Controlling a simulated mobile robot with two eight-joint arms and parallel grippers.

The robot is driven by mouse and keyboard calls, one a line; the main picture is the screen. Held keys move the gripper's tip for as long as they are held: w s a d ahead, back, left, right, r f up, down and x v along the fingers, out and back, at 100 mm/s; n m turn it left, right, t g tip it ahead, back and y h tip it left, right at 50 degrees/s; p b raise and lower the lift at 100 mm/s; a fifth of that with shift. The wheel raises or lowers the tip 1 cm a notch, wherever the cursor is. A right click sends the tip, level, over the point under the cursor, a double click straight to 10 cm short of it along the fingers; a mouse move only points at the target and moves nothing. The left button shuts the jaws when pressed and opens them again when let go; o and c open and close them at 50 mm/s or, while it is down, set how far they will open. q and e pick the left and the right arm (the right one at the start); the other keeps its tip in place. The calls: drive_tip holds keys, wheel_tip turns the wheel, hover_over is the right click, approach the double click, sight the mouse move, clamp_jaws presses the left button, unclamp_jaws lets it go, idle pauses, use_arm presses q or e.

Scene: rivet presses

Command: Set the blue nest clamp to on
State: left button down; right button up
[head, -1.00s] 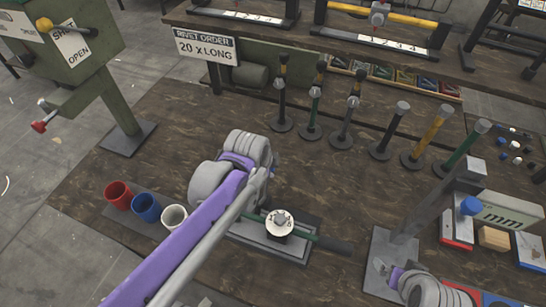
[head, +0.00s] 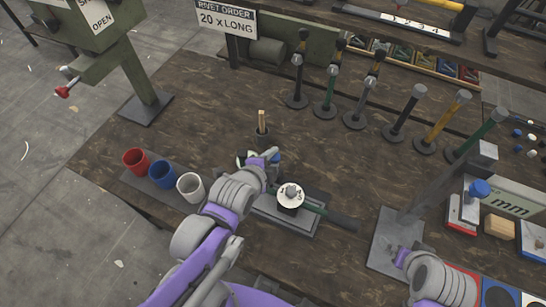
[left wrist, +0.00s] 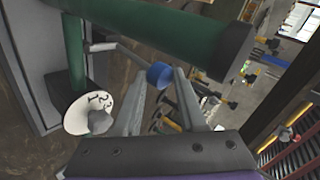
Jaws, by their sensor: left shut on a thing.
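The blue clamp knob (left wrist: 158,76) sits at the end of a thin grey lever between my left fingertips in the left wrist view. My left gripper (left wrist: 160,82) is shut on it. In the head view, my left gripper (head: 270,156) is just behind the press fixture (head: 262,208), with a bit of blue at its tips. A white numbered dial (head: 291,196) stands on the fixture, and also shows in the left wrist view (left wrist: 88,114). My right gripper (head: 398,256) is low at the right; its fingers are not clear.
Red (head: 136,161), blue (head: 162,174) and white (head: 190,186) cups stand left of the fixture. A green cylinder (left wrist: 160,28) is close above my left fingers. Several upright tools stand at the back, and a grey post (head: 425,195) at the right.

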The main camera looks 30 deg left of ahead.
use_arm(q)
drive_tip(key=shift+s+f, duration=0.25)
drive_tip(key=shift+f, duration=0.05)
drive_tip(key=c, duration=0.9)
unclamp_jaws()
drive_tip(key=o, duration=0.4)
drive_tip(key=shift+w, duration=0.15)
drive_tip(key=shift+r, duration=0.2)
